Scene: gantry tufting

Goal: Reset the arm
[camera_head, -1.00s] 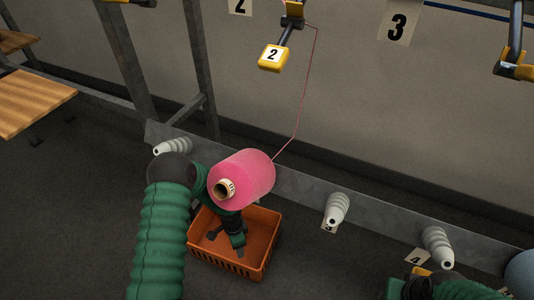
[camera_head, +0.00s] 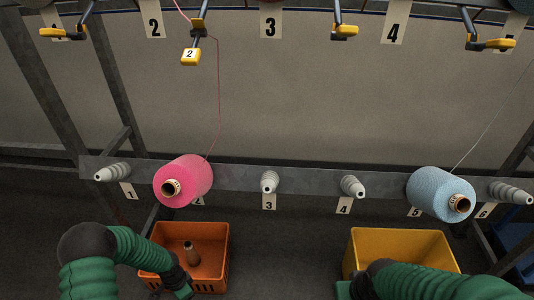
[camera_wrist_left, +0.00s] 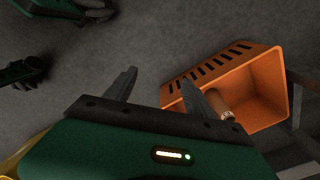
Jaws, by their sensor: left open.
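My left arm comes in from the lower left in the head view, and its gripper (camera_head: 180,286) is low at the front left of the orange bin (camera_head: 222,250). In the left wrist view my left gripper (camera_wrist_left: 157,80) has its two fingers spread with nothing between them; the orange bin (camera_wrist_left: 275,125) is just beyond the right finger. My right arm reaches in from the lower right in front of the yellow bin (camera_head: 440,242); its fingertips are not clear. The pink yarn cone (camera_head: 190,177) sits on the rail at label 2, clear of my left gripper.
A blue yarn cone (camera_head: 432,190) sits at label 5. White pegs show at labels 1, 3 (camera_head: 269,182), 4 and 6. Yellow-tipped guides hang above; a pink thread rises to guide 2 (camera_head: 191,56). Floor between the bins is clear.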

